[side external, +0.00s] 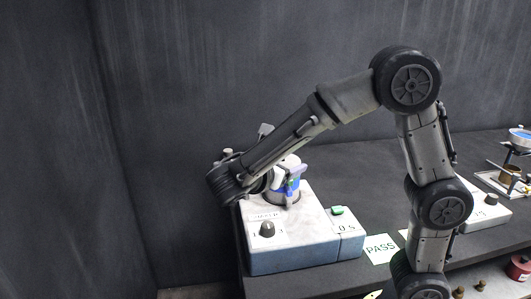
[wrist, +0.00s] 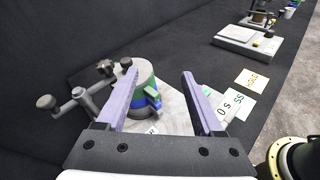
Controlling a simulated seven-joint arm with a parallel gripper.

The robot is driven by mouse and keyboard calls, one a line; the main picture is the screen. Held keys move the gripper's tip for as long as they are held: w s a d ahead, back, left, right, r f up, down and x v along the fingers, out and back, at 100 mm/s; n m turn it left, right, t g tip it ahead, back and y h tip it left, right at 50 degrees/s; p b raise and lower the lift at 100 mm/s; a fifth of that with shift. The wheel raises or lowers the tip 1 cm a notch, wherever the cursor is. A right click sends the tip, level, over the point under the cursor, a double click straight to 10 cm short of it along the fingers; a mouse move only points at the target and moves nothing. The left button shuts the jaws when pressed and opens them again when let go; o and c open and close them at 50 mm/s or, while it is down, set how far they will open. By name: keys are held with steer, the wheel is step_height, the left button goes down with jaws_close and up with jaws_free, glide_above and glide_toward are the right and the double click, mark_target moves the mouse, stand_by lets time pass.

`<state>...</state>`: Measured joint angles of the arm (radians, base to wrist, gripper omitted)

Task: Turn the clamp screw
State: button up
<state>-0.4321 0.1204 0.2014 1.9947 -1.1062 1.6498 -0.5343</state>
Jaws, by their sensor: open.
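The clamp screw seems to belong to the grey metal clamp (wrist: 80,97) with dark round knobs, at the left in the wrist view. Which knob turns the screw I cannot tell. The clamp stands beside a round grey sieve stack (wrist: 146,74) with blue and green parts. My gripper (wrist: 160,73) is open, its two purple fingers wide apart. The stack shows between and beyond the fingers; the clamp lies outside the left finger. I see nothing held. In the side view the stack sits on the pale shaker box (side external: 310,219), and my wrist hides most of the clamp.
The shaker box has a dark dial (side external: 267,229) and a green button (side external: 337,211) on a side unit reading "0 S". A PASS card (side external: 381,248) lies to the right. A scale-like device (wrist: 247,40) stands farther off. Dark walls rise behind the bench.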

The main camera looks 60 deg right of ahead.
steer(key=w+a+f+n+t+h, duration=0.3)
steer(key=w+a+n+t, duration=0.15)
steer(key=w+a, duration=0.25)
steer(key=s+x, duration=0.1)
steer(key=x, duration=1.2)
steer(key=shift+d+f+g, duration=0.2)
steer(key=shift+d+g, duration=0.15)
steer(key=shift+d, duration=0.1)
steer(key=shift+w+n, duration=0.15)
steer(key=shift+n, duration=0.1)
jaws_close()
